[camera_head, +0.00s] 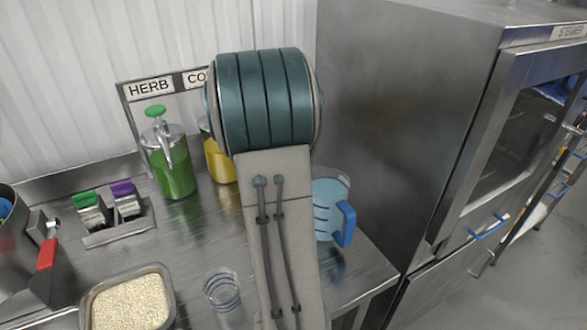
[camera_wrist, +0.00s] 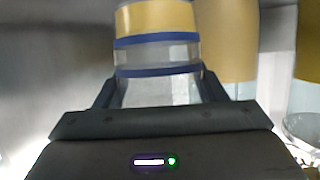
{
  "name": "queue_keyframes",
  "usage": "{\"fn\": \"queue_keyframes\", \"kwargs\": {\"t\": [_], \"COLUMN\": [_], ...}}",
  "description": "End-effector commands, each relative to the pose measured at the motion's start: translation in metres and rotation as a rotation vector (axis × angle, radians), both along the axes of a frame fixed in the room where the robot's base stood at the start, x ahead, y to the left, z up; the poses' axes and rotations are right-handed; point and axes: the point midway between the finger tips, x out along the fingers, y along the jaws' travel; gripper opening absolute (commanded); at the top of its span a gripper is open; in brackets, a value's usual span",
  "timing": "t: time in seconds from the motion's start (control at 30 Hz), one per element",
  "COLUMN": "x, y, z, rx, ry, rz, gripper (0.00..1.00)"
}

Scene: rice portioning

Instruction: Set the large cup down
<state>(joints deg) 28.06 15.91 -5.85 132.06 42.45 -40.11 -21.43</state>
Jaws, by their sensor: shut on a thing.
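The large cup (camera_wrist: 158,58) is clear with blue bands and shows in the wrist view between the fingers of my gripper (camera_wrist: 160,90). My gripper is shut on it, one dark finger at each side. A yellow band shows at the upper part of the cup; I cannot tell if it is content or something seen through the wall. In the head view my arm hides the gripper and the held cup. Whether the cup's base touches the counter is not visible.
On the steel counter (camera_head: 190,240) stand a smaller banded clear cup (camera_head: 222,291), a rice tray (camera_head: 171,304), a green bottle (camera_head: 174,172), a yellow bottle (camera_head: 219,162) and a blue-handled jug (camera_head: 346,226). A steel steamer (camera_head: 400,110) stands to the right, past the counter's edge.

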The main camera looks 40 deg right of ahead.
Motion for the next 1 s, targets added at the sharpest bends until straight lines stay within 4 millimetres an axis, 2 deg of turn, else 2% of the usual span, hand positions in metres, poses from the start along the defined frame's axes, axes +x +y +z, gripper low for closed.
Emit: {"fn": "queue_keyframes", "kwargs": {"t": [0.1, 0.4, 0.87, 0.9, 0.97, 1.0], "x": [-0.004, -0.003, -0.003, -0.003, -0.003, -0.003], "y": [-0.010, -0.008, -0.008, -0.007, -0.007, -0.007], "z": [-0.002, -0.033, -0.039, -0.040, -0.038, -0.038], "rx": [0.000, 0.000, -0.001, 0.000, 0.000, 0.000], "ry": [0.003, 0.003, 0.000, 0.000, 0.000, 0.000], "rz": [-0.003, -0.001, -0.001, -0.001, -0.001, -0.001], "gripper": [0.36, 0.36, 0.36, 0.67, 0.84, 0.86]}}
